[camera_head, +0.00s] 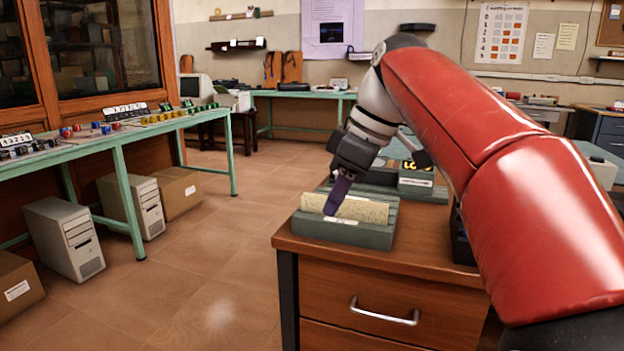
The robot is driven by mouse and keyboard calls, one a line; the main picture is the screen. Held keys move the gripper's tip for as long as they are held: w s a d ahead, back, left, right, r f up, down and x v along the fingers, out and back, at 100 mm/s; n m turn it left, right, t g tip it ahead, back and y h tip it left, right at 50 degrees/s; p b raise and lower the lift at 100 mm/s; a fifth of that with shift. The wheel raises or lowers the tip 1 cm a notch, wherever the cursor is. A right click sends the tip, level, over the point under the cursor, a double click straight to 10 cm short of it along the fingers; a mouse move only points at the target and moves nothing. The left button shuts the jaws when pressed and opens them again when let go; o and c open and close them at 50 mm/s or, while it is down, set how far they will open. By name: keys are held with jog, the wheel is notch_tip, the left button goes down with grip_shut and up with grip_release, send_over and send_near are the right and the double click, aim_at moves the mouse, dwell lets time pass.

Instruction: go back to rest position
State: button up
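My gripper (340,183) hangs at the end of my red arm, above the wooden drawer cabinet (372,272). It points down at a grey-green tray (345,234) on the cabinet top. A pale yellow, speckled strip (362,209) lies in the tray. A dark purple piece extends down from the gripper in front of the strip. I cannot tell whether it is a finger or a held thing, nor whether it touches the strip. The finger opening is not clear.
Green-grey boxes (415,184) stand behind the tray, partly hidden by my arm. The tiled floor (205,275) between is clear.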

jog(key=s+d+f+m+t+h, duration=0.2)
jog(key=s+d+f+m, duration=0.3)
jog(key=s+f+m, duration=0.2)
jog(key=s+d+f+m+t+h, duration=0.2)
jog(key=s+d+f+m, duration=0.4)
jog(key=s+f, duration=0.5)
notch_tip(320, 180, down, 5)
jog(key=shift+s+d+f+m, duration=0.1)
jog(key=shift+s+d+m, duration=0.05)
jog(key=shift+s+m, duration=0.3)
jog(key=shift+o, duration=0.4)
jog(key=shift+w, duration=0.1)
